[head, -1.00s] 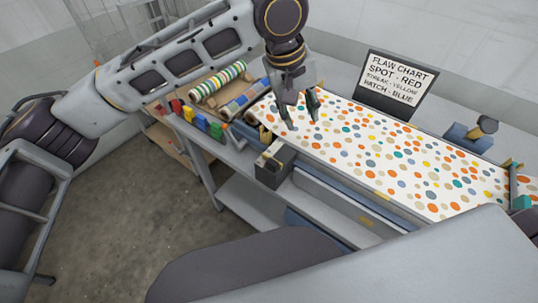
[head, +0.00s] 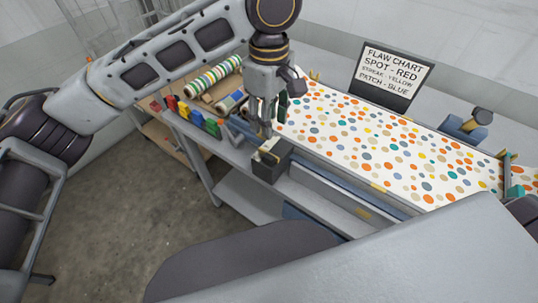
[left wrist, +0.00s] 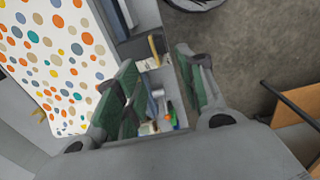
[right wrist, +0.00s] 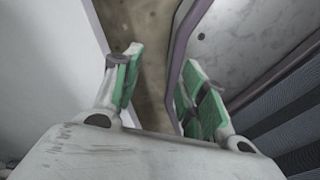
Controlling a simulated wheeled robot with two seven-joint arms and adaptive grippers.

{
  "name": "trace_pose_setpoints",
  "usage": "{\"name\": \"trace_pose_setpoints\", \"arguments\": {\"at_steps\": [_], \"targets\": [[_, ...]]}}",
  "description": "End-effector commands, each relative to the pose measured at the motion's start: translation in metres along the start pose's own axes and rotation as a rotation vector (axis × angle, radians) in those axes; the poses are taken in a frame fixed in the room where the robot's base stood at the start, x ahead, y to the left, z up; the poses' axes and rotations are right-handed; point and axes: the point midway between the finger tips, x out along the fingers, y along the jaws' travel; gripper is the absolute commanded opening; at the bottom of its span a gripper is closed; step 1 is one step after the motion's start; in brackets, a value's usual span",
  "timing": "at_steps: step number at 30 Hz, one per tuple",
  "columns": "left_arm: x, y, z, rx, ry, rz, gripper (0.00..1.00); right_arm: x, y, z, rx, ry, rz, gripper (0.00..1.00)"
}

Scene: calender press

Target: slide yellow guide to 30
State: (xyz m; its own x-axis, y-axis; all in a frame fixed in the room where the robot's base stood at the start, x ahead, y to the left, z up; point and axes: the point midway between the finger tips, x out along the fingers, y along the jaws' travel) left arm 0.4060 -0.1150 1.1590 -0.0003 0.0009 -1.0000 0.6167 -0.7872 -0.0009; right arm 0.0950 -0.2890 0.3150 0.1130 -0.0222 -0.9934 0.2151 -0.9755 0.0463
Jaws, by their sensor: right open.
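A small yellow piece (head: 270,156) sits on top of a dark box (head: 270,170) at the table's near left edge. It appears to be the yellow guide; no scale or number 30 is readable. In the left wrist view the yellow piece (left wrist: 154,47) stands upright beside a pale plate, ahead of my open fingers. My left gripper (head: 266,127) points down just above the box, apart from the piece as far as I can tell. It shows open and empty in the left wrist view (left wrist: 160,78). My right gripper (right wrist: 156,76) is open and empty.
Spotted cloth (head: 390,140) covers the table to the right. Colored blocks (head: 195,116) line the left edge, with striped rolls (head: 215,78) behind them. A flaw chart sign (head: 392,76) stands at the back. A blue device (head: 466,130) sits at the back right.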

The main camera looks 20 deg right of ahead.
Motion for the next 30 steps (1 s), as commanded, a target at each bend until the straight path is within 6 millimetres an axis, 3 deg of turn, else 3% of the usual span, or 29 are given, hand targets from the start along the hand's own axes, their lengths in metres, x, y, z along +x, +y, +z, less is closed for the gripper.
{"name": "trace_pose_setpoints", "arguments": {"at_steps": [14,30], "targets": [[0.005,0.0,0.0,0.001,0.0,0.0,0.39,-0.001,-0.003,0.016,0.0,-0.017,-0.004,0.42],[0.066,0.0,0.0,0.002,-0.001,-0.001,0.39,0.001,-0.001,0.005,0.0,-0.006,-0.001,0.42]]}}
